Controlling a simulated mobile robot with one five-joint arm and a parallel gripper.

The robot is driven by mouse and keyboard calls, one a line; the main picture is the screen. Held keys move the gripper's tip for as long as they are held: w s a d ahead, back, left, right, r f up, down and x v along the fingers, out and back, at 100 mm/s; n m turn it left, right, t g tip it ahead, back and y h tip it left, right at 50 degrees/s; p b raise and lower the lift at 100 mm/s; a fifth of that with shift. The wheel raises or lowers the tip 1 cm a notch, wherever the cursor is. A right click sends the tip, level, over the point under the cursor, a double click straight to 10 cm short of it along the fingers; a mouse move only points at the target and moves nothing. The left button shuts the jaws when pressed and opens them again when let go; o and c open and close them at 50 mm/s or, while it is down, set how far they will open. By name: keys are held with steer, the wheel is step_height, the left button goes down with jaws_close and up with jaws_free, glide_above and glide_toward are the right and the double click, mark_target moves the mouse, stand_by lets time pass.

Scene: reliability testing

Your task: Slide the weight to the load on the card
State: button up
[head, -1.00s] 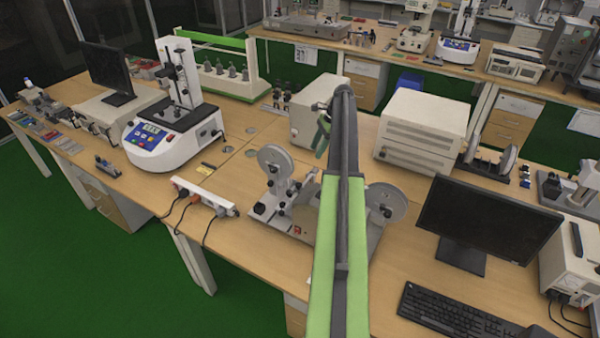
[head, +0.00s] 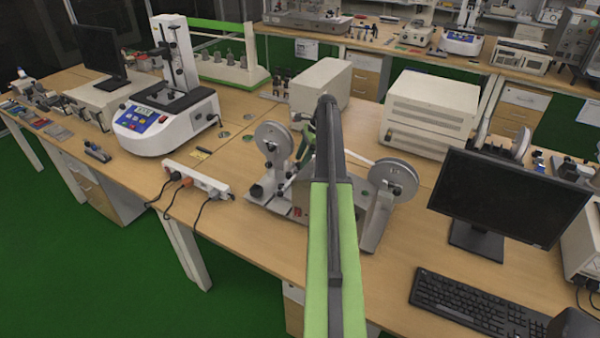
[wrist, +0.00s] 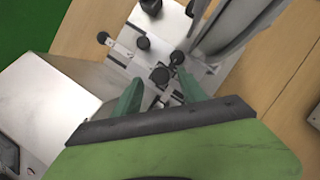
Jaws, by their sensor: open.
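The bench instrument with two grey wheels stands mid-bench; its left wheel (head: 273,142) and right wheel (head: 395,178) show in the head view. In the wrist view its pale base plate (wrist: 165,28) carries several black knobs. My gripper (wrist: 159,84) is open above it, its green fingers on either side of a dark knob-like block (wrist: 160,75). I cannot tell whether this block is the weight, or whether the fingers touch it. In the head view my gripper (head: 307,140) is partly hidden behind my arm. I cannot make out a load card.
A white power strip (head: 197,180) lies left of the instrument. A monitor (head: 508,200) and keyboard (head: 465,302) are to the right. Beige boxes (head: 432,112) stand behind. A white tester (head: 165,115) stands further left. The front bench strip between power strip and keyboard is mostly clear.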

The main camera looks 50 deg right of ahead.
steer(key=shift+w+a+f, duration=0.1)
steer(key=shift+a+f, duration=0.1)
steer(key=shift+f, duration=0.4)
steer(key=shift+r, duration=0.1)
jaws_close()
stand_by(0.9)
